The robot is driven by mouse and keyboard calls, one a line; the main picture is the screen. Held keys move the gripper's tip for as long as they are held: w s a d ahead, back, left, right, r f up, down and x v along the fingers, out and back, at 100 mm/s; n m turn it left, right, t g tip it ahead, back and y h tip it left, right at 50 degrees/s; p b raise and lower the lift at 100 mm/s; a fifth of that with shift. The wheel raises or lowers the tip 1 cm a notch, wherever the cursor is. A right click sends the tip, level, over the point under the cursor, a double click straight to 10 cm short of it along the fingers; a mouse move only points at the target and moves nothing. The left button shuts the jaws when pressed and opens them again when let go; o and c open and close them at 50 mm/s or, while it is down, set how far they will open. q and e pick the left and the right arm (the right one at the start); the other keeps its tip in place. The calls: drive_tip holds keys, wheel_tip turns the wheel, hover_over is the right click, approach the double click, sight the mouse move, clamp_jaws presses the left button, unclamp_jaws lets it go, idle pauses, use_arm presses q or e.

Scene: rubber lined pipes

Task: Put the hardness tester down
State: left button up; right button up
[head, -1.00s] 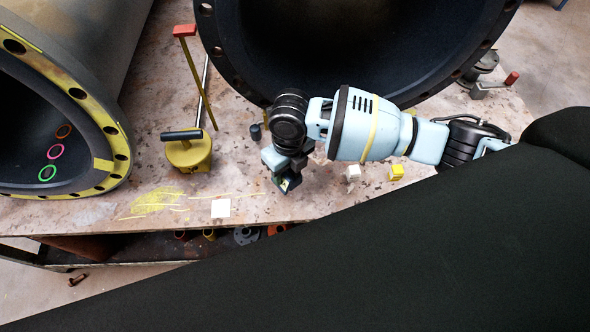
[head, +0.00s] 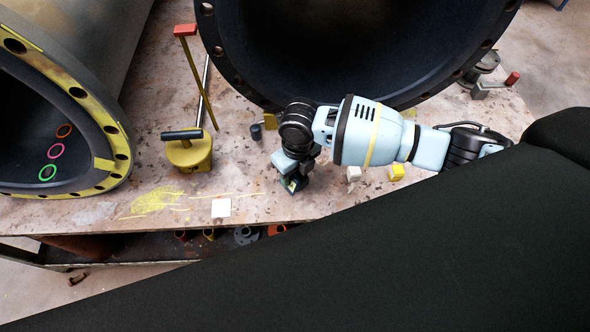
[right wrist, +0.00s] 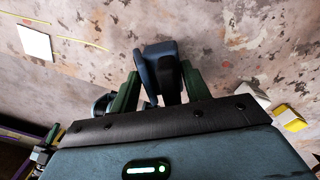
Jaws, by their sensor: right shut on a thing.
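My right gripper (head: 290,181) is over the front part of the table, seen from above. In the right wrist view its green fingers (right wrist: 160,82) are closed on a dark blue-grey, block-like object, the hardness tester (right wrist: 158,62). The tester's lower end points at the speckled tabletop (right wrist: 225,38); I cannot tell whether it touches. In the head view the tester is mostly hidden by the gripper and wrist. My left gripper is not in view.
A white square (head: 221,208) lies left of the gripper, near the front edge. A white block (head: 353,174) and a yellow block (head: 397,172) stand to the right. A yellow tool with a black handle (head: 190,152) stands left. Large flanged pipes (head: 119,150) lie left and behind.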

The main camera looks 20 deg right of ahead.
drive_tip(key=shift+f, duration=0.15)
drive_tip(key=o, duration=0.9)
drive_tip(key=shift+o, duration=0.2)
drive_tip(key=shift+r, duration=0.5)
drive_tip(key=r, duration=0.6)
drive_tip(key=r+p, duration=0.1)
drive_tip(key=r, duration=0.3)
drive_tip(key=shift+w+d+r, duration=0.1)
drive_tip(key=shift+w+d, duration=0.05)
drive_tip(key=shift+d, duration=0.15)
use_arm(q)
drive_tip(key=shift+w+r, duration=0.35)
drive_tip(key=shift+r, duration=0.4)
use_arm(e)
drive_tip(key=shift+r, duration=0.6)
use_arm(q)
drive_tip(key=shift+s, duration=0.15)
